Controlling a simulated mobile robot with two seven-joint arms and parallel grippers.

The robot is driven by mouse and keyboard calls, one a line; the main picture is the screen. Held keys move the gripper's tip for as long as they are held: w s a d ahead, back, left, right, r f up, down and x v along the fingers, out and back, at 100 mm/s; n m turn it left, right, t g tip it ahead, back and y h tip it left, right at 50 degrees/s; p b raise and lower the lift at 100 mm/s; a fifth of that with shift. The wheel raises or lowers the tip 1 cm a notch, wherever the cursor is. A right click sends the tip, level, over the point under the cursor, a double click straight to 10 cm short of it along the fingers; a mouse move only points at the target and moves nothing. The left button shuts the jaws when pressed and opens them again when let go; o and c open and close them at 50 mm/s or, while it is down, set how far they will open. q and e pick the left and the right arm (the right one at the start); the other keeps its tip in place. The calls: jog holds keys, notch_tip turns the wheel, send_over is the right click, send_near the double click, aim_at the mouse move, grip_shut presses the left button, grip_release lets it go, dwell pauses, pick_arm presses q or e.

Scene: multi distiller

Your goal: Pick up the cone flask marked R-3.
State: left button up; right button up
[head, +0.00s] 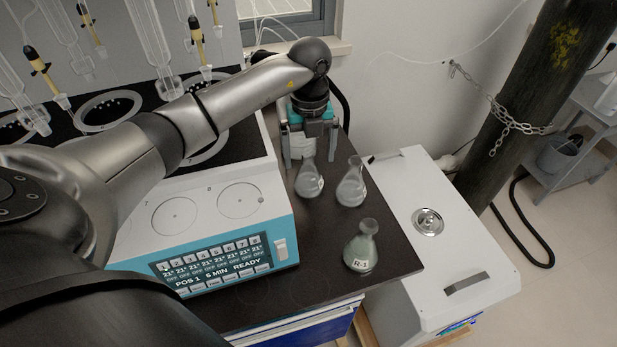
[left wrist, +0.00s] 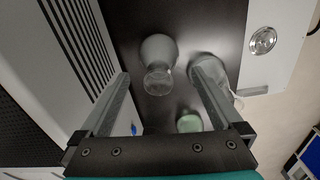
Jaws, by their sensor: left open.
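Three glass cone flasks stand upright on the dark bench top. The rear left flask (head: 309,183) is clear, with a pale label too small to read. The rear right flask (head: 351,188) is also clear and its label is not readable. The front flask (head: 361,252) holds greenish liquid; its label starts with R, the number being unclear. My left gripper (head: 309,155) is open above and around the neck area of the rear left flask, pointing down. In the left wrist view a flask (left wrist: 158,62) shows between the open fingers; whether they touch it cannot be told.
The blue and white distiller (head: 285,222) stands left of the flasks, with glassware above. A white box (head: 440,250) with a round metal knob stands to the right. The bench's front edge lies close to the front flask. A chained dark cylinder (head: 520,100) stands behind.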

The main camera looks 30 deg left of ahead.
aim_at(309, 168)
pick_arm(q)
notch_tip(309, 168, down, 5)
jog(key=shift+f+b, duration=0.1)
jog(key=shift+b, duration=0.4)
jog(key=c, duration=1.5)
jog(key=shift+a+r, duration=0.1)
jog(key=shift+r, duration=0.2)
